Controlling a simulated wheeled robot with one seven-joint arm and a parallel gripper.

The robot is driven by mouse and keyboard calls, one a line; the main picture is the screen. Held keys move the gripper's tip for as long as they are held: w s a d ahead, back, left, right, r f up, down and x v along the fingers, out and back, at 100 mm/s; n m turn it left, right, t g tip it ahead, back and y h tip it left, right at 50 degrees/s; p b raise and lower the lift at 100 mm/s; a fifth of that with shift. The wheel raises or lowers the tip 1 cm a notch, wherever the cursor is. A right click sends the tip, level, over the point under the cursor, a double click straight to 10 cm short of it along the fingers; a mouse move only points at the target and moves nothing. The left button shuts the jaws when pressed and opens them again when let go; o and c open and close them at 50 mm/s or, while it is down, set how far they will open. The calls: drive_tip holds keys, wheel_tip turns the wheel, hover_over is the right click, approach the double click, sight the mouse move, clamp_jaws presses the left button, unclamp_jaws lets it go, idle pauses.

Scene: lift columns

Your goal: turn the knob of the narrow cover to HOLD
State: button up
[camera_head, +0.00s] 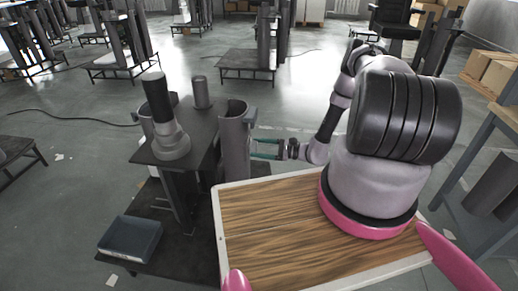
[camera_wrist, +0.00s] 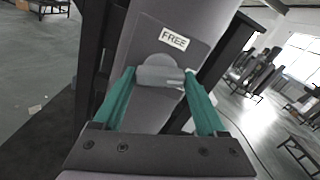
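In the wrist view, a narrow grey cover (camera_wrist: 150,110) runs up the picture, slightly tilted. A light grey knob (camera_wrist: 160,75) sits on it, with its bar lying roughly across the cover. A white label (camera_wrist: 174,39) reading FREE is just above the knob. My gripper (camera_wrist: 160,76) has two teal fingers, spread apart, with one tip at each end of the knob; I cannot tell whether they touch it. In the head view, my gripper (camera_head: 262,149) reaches left to the grey upright column (camera_head: 235,145), and the knob is hidden there. No HOLD label is visible.
A dark stand (camera_head: 190,135) carries a cylinder with a black top (camera_head: 160,100) and a shorter cylinder (camera_head: 202,93). A dark blue box (camera_head: 130,239) lies low at left. A wood-topped surface (camera_head: 265,220) is in front. Several similar stands fill the background.

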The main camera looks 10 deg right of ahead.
drive_tip(key=shift+c, duration=0.3)
drive_tip(key=shift+m, duration=2)
drive_tip(key=o, duration=1.3)
drive_tip(key=shift+d, duration=0.1)
drive_tip(key=v, duration=1)
drive_tip(key=shift+d, duration=0.35)
drive_tip(key=shift+s, duration=0.1)
